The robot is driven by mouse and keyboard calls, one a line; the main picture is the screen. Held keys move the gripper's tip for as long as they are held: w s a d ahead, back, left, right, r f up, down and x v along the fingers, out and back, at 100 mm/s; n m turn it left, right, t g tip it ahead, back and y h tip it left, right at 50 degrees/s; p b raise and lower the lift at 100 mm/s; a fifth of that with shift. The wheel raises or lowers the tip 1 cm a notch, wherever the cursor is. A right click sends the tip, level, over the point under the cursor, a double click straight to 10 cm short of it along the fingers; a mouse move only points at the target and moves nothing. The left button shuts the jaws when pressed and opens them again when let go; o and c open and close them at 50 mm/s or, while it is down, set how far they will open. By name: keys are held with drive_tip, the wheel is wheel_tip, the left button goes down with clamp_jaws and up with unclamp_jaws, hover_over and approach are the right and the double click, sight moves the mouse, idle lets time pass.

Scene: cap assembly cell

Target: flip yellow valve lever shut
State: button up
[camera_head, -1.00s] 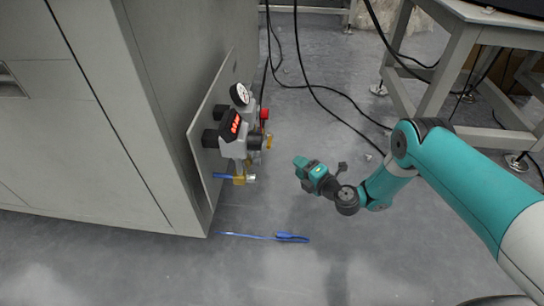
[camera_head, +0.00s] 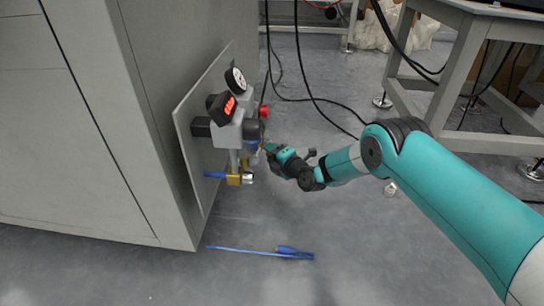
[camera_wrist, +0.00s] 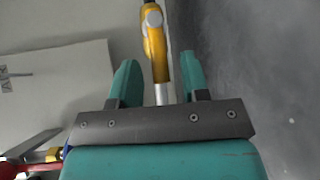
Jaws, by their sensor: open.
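The yellow valve lever (camera_wrist: 155,45) shows large in the wrist view, running up the picture with a silver end below it. My gripper (camera_wrist: 158,62) is open, with one teal finger on each side of the lever. I cannot tell whether either finger touches it. In the head view my gripper (camera_head: 269,150) is right beside the valve unit (camera_head: 228,133) on the cabinet's side panel. There the lever is mostly hidden by the gripper and the unit.
The grey cabinet (camera_head: 85,150) fills the left. The unit carries a round gauge (camera_head: 235,80), a red display (camera_head: 230,106) and brass fittings (camera_head: 234,180). Black cables hang behind. A grey table (camera_head: 470,75) stands at right.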

clamp_jaws()
drive_tip(key=shift+r, duration=0.15)
drive_tip(key=r+m+g, duration=0.1)
drive_tip(key=g, duration=0.1)
drive_tip(key=w+r+m+g+h, duration=0.1)
drive_tip(key=m+g, duration=0.1)
drive_tip(key=w+r+m+g+h+p, duration=0.1)
drive_tip(key=g, duration=0.1)
drive_tip(key=shift+d+r+m+g, duration=0.1)
drive_tip(key=shift+r+m+g, duration=0.1)
drive_tip(key=shift+m+g, duration=0.15)
drive_tip(key=shift+w+r+g+b, duration=0.15)
drive_tip(key=shift+r+g+b, duration=0.1)
drive_tip(key=shift+g+b, duration=0.25)
drive_tip(key=shift+m, duration=0.25)
